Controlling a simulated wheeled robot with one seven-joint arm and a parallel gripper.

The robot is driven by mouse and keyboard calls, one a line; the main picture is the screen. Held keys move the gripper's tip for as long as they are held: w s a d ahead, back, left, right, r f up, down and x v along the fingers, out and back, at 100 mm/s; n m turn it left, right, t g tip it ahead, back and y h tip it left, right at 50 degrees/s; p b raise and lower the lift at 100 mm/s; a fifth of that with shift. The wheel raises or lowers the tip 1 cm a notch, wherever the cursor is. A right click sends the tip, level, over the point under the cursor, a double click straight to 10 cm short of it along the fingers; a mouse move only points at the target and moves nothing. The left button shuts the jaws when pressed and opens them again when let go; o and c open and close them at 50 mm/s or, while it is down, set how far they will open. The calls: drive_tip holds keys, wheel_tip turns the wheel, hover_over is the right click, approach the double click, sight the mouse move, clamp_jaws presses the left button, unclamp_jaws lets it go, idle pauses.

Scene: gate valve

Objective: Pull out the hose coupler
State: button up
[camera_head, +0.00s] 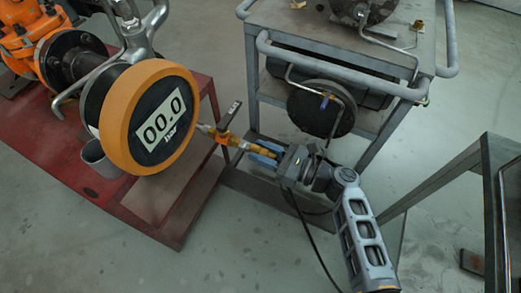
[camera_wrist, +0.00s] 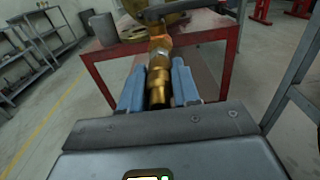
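The brass hose coupler (camera_wrist: 158,84) lies lengthwise between the two blue fingers of my gripper (camera_wrist: 159,92) in the wrist view. The fingers stand close on both sides of it; I cannot tell whether they press on it. In the head view my gripper (camera_head: 264,152) reaches from the right around the outer end of the brass fitting (camera_head: 236,142). The fingers partly hide the coupler there.
A red steel stand (camera_head: 188,205) carries the gauge and orange pipework (camera_head: 38,42). A grey metal cart (camera_head: 385,80) with a dark round part stands behind my gripper. Another grey frame (camera_head: 490,165) stands at the right. A black cable hangs by my arm. Open floor lies in front.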

clamp_jaws()
drive_tip(key=shift+d, duration=0.1)
drive_tip(key=shift+p+v, duration=0.95)
drive_tip(key=shift+v, duration=2)
